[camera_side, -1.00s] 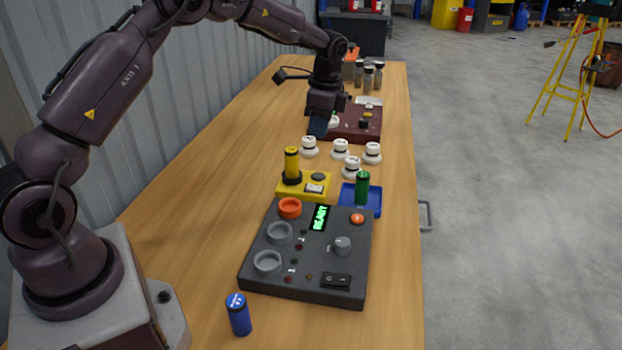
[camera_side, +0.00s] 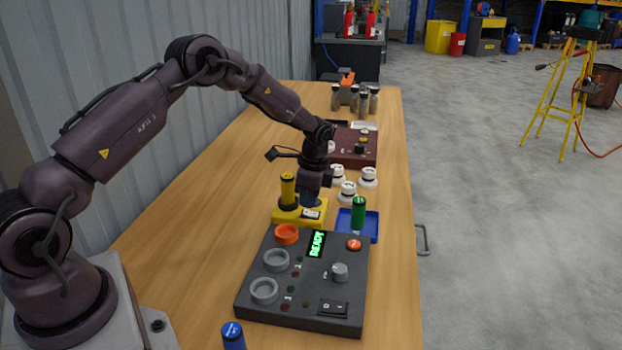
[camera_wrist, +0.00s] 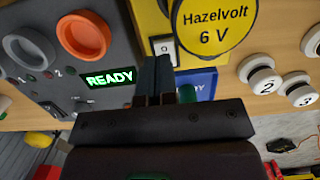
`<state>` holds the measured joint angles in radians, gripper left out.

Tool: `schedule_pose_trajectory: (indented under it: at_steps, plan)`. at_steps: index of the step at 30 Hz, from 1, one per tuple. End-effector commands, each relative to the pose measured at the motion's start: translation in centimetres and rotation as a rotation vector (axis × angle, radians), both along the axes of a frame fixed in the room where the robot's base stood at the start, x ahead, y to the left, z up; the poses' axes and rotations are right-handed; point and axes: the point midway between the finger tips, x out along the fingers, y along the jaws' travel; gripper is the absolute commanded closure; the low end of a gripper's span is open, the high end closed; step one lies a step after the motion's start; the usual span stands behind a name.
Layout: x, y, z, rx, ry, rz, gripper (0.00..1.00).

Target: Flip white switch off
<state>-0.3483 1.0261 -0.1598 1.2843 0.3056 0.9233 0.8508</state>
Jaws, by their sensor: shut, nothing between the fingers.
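The white switch (camera_side: 312,214) sits on the top face of the yellow box (camera_side: 284,217), beside a yellow cylinder (camera_side: 288,188). My gripper (camera_side: 310,203) points down over the yellow box, just behind the switch in the side view. In the wrist view my gripper (camera_wrist: 157,62) is shut and empty, its tips close to the switch's edge. I cannot tell whether they touch it.
A dark panel (camera_side: 250,300) with a lit READY display, rings, a knob and a black rocker stands in front. A blue tray (camera_side: 370,235) holds a green cylinder (camera_side: 358,212). Several white numbered knobs (camera_side: 368,177) and a dark red box (camera_side: 366,150) stand behind.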

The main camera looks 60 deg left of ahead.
Motion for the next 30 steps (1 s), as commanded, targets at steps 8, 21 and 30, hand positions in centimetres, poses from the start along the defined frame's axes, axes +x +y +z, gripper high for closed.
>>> schedule_pose_trajectory:
  at_steps: [8,21,30]
  plan:
    - [-0.2,0.2,-2.1,0.0,0.0,0.001,1.0]
    - [-0.3,0.4,-2.4,-0.044,-0.036,0.004,1.0]
    - [-0.5,0.4,-3.3,-0.144,-0.141,-0.001,1.0]
